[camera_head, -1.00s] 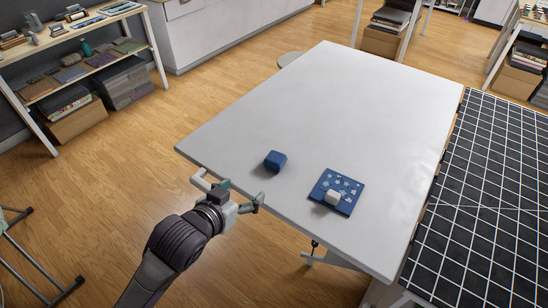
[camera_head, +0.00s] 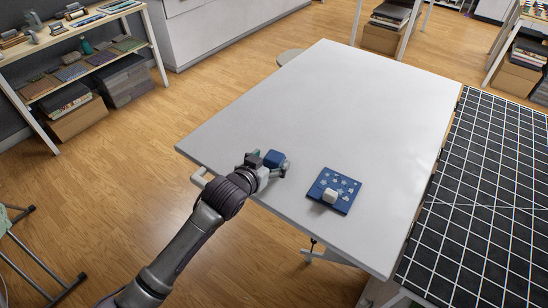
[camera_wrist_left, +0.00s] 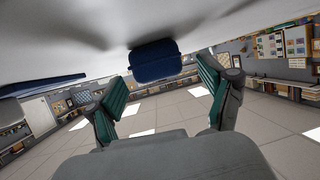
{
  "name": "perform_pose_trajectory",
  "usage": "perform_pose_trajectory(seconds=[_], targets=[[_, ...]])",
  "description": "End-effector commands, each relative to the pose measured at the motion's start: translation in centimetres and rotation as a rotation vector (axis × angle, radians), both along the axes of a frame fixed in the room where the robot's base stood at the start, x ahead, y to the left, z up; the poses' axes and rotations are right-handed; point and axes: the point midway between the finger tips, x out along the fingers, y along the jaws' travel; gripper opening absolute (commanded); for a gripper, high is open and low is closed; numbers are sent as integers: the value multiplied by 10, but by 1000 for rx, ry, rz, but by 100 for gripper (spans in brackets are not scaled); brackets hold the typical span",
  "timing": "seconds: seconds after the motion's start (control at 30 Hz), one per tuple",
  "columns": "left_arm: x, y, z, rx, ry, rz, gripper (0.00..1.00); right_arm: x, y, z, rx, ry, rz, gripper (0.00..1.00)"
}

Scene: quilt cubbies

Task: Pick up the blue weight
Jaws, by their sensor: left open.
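The blue weight (camera_head: 275,157) is a small dark blue block with rounded edges on the white table (camera_head: 330,110), near its left front edge. In the left wrist view the weight (camera_wrist_left: 155,62) shows just ahead of the jaws, near the middle of the gap. My left gripper (camera_head: 270,166) is open at the weight, with a finger toward either side of it. In the left wrist view both green-padded fingers (camera_wrist_left: 162,76) are spread with nothing between the pads. I cannot tell whether they touch the weight. My right gripper is not in view.
A blue patterned square (camera_head: 344,183) with a white block (camera_head: 330,196) on it lies right of the weight. A white clamp-like part (camera_head: 198,178) juts from the table's left edge. A black gridded surface (camera_head: 480,200) adjoins the right. The table's far part is clear.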

Motion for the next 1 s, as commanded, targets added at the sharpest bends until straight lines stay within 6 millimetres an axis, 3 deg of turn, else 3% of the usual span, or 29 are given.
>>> perform_pose_trajectory(seconds=[0.13,0.37,0.83,1.0], targets=[[12,-7,-6,0,1,0,81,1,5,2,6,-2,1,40],[13,-7,-7,0,0,0,81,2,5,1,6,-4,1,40],[13,-7,-7,0,1,0,6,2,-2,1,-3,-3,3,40],[13,-7,-6,-1,-2,0,4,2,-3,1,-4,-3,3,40]])
